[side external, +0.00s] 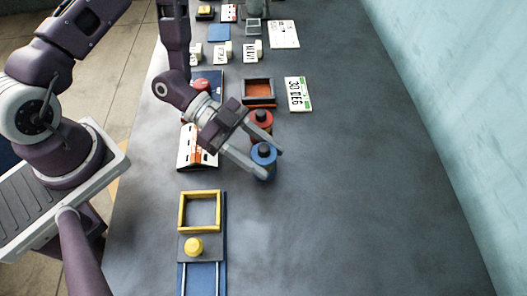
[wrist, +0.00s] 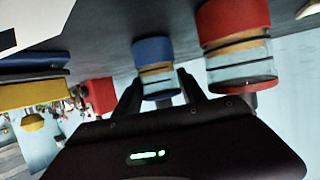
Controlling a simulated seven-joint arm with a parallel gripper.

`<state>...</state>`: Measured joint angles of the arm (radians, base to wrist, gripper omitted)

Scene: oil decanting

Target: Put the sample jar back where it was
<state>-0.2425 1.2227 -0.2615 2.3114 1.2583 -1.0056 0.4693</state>
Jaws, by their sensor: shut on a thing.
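A jar with blue colouring and a dark knob (side external: 263,154) is between the two fingers of my gripper (side external: 271,164), which is shut on it. In the wrist view the blue jar (wrist: 154,52) shows a blue end, an amber band and clear glass between the fingertips (wrist: 159,82). A similar red jar (side external: 261,119) stands just behind it, and shows to its right in the wrist view (wrist: 236,48). The two jars are close together. I cannot tell whether the blue jar touches the table. Which one is the sample jar is not marked.
A dark-framed tray with an orange-red inside (side external: 259,81) and a "30 DEG" card (side external: 298,94) lie behind the jars. A yellow-framed slide fixture (side external: 182,213) is in front. The table's right side is clear up to the wall.

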